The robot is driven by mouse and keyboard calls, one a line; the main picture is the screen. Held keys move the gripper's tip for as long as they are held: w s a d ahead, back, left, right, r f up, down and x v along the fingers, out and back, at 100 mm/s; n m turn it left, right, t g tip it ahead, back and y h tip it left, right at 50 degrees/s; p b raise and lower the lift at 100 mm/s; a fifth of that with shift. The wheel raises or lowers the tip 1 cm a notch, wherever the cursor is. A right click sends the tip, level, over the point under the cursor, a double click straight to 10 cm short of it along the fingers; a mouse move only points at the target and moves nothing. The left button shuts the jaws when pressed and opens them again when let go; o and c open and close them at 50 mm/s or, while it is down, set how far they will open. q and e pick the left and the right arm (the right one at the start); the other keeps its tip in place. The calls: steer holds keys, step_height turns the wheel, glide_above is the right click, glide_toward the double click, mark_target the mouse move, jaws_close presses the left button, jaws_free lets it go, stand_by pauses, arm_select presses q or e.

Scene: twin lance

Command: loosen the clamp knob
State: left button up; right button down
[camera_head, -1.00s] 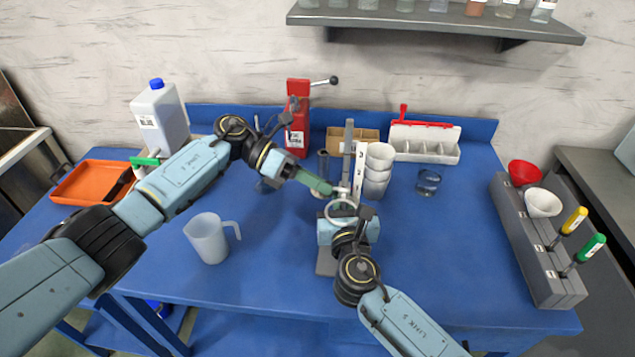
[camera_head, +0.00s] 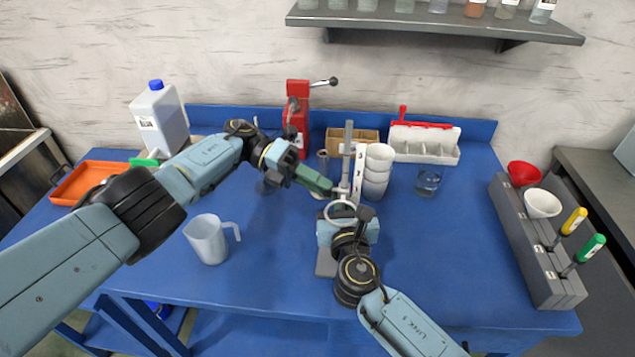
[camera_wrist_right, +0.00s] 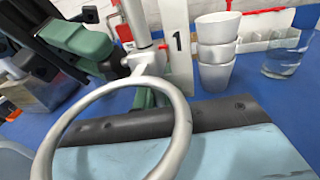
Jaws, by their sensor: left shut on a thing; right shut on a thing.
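The metal stand has an upright rod (camera_head: 347,150) and a ring (camera_head: 341,212) held out by a small clamp (camera_head: 342,190). The ring fills the right wrist view (camera_wrist_right: 110,95), with its clamp (camera_wrist_right: 146,60) behind it. My left gripper (camera_head: 328,189) reaches in from the left, its green fingers shut at the clamp; the clamp knob is mostly hidden between them, with a little red showing beside the clamp. My right gripper (camera_head: 343,199) is shut on the stand just below the clamp, under the ring; its fingertips are largely hidden.
Stacked white cups (camera_head: 378,168) and a glass (camera_head: 428,182) stand right of the rod, close to it. A white plastic jug (camera_head: 207,240) stands at front left. A grey rack (camera_head: 535,250) with a funnel and screwdrivers is at the right. The blue table between is clear.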

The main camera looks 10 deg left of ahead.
stand_by(0.3)
arm_select(q)
steer(key=o, duration=0.7)
step_height(320, 180, up, 10)
stand_by(0.3)
steer(key=shift+r, duration=0.1)
